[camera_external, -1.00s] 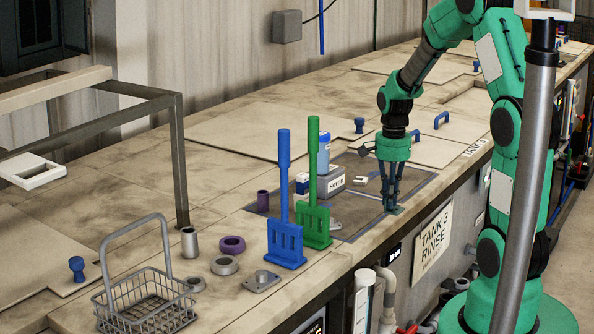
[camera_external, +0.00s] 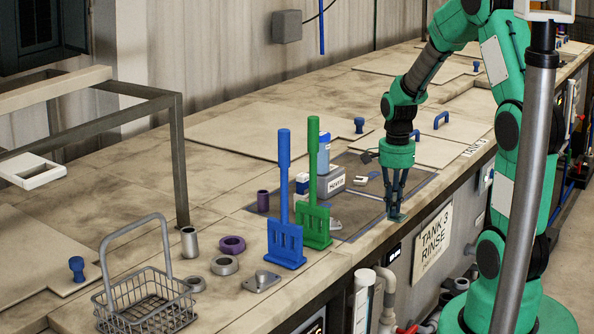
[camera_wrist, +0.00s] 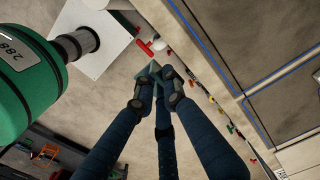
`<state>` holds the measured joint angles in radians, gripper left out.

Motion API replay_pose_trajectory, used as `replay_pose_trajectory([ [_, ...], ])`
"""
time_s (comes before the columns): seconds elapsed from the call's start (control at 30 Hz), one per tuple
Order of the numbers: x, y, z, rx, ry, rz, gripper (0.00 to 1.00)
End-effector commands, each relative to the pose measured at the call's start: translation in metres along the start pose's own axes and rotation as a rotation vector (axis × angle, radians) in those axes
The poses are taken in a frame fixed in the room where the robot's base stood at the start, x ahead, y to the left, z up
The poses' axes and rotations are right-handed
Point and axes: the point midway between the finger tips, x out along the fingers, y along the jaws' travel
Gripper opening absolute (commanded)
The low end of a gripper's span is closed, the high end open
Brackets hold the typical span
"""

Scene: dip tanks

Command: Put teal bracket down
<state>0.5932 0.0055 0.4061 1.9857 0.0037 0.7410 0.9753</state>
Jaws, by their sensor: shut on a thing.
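My gripper (camera_external: 396,212) points down at the front edge of the bench, by the dark mat. Its fingers are closed on the teal bracket (camera_external: 397,218), a small piece at the fingertips. In the wrist view the bracket (camera_wrist: 154,69) shows as a small teal plate between the fingertips (camera_wrist: 158,76), partly hidden by them. I cannot tell whether the bracket touches the bench top.
A dark mat (camera_external: 352,215) lies left of my gripper with a grey box (camera_external: 329,182) and small parts. Green (camera_external: 313,217) and blue (camera_external: 285,240) paddles stand further left. A wire basket (camera_external: 150,303) and rings are near the front left.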

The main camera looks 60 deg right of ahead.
Motion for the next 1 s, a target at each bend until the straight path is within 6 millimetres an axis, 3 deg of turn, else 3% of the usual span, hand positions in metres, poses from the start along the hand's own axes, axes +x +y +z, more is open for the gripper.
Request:
replay_pose_trajectory([
  [1.0,0.014,-0.121,-0.076,0.000,0.000,0.000,0.00],
])
